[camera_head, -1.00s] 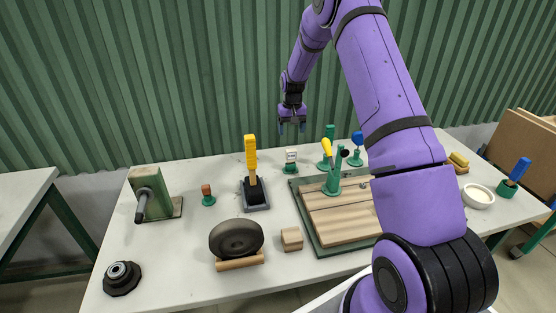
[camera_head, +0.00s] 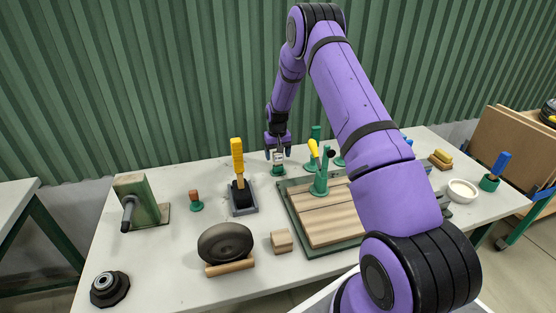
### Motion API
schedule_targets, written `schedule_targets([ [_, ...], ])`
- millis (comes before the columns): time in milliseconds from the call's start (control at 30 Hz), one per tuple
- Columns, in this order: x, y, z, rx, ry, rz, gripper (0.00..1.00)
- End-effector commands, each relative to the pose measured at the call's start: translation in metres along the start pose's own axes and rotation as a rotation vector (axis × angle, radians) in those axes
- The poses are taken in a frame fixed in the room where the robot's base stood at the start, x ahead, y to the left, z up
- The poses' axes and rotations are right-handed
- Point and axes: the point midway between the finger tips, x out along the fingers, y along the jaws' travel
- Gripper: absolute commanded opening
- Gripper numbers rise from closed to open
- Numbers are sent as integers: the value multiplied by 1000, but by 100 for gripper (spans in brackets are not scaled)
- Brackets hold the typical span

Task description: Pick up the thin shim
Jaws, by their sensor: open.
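My gripper (camera_head: 278,150) points down at the back of the table, its two dark fingers apart. A small pale piece (camera_head: 278,158) stands on a green base (camera_head: 277,169) directly below and between the fingertips. It may be the thin shim, but it is too small to tell for sure. I cannot tell whether the fingers touch it. Nothing is visibly held.
A yellow-handled tool (camera_head: 238,160) in a dark holder stands left of the gripper. A green clamp (camera_head: 321,178) on a wooden board (camera_head: 325,215) stands to the right.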

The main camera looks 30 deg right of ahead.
Motion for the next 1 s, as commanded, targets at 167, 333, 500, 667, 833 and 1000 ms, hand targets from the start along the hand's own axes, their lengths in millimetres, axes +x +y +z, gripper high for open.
schedule_targets([
  [167,4,0,0,0,1,0,74],
  [333,4,0,0,0,1,0,54],
  [500,3,0,0,0,0,0,20],
  [667,3,0,0,0,1,0,20],
  [833,-3,0,-1,0,3,0,20],
  [1000,-29,0,-1,-1,5,0,20],
])
